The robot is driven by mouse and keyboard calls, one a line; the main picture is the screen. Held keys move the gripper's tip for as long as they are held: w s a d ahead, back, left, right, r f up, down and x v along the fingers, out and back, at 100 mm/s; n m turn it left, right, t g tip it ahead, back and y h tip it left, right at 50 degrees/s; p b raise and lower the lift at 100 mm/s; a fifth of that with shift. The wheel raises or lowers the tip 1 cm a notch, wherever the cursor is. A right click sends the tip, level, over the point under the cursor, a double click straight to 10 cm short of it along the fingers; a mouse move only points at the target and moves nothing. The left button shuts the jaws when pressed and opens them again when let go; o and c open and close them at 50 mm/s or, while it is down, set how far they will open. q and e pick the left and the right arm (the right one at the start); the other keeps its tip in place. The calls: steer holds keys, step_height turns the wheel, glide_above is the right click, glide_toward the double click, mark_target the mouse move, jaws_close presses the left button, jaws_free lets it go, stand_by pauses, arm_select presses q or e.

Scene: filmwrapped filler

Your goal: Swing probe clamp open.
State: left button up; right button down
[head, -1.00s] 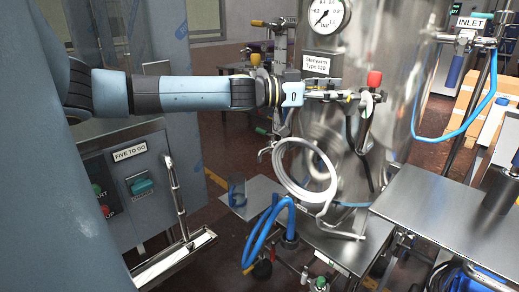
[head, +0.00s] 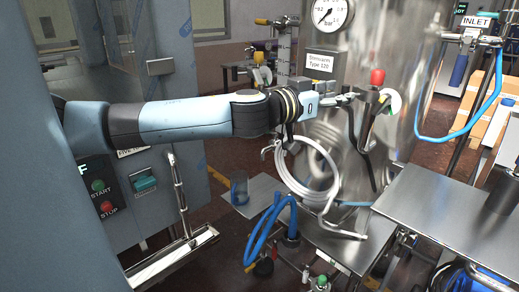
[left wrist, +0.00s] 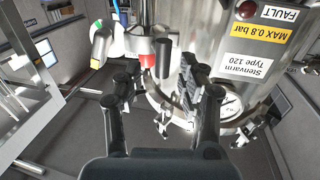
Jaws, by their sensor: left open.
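My right gripper is not in view.
The steel tank (head: 385,50) with a gauge (head: 333,10) stands close behind the gripper. A coiled pale hose (head: 285,170) hangs below. A steel table (head: 440,215) is at the right, and a blue-grey cabinet (head: 110,225) with START and STOP buttons is at the left.

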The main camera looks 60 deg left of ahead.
arm_select(q)
steer(key=s+p, duration=0.2)
steer(key=s, duration=0.5)
steer(key=s+a+f+n+g+y+b, duration=0.1)
steer(key=a+f+n+g+y+b, duration=0.1)
steer(key=f, duration=0.7)
steer(key=s+a+f+n+g+y+b, duration=0.2)
steer(key=a+f, duration=0.3)
steer(key=f, duration=0.4)
steer(key=s+a+f+n+g+y+b, duration=0.1)
steer(key=s+a+f+n+y+b, duration=0.1)
steer(key=f, duration=0.6)
steer(key=shift+a+f+n+g, duration=0.4)
steer(key=shift+a+n, duration=0.1)
steer(key=shift+a, duration=0.4)
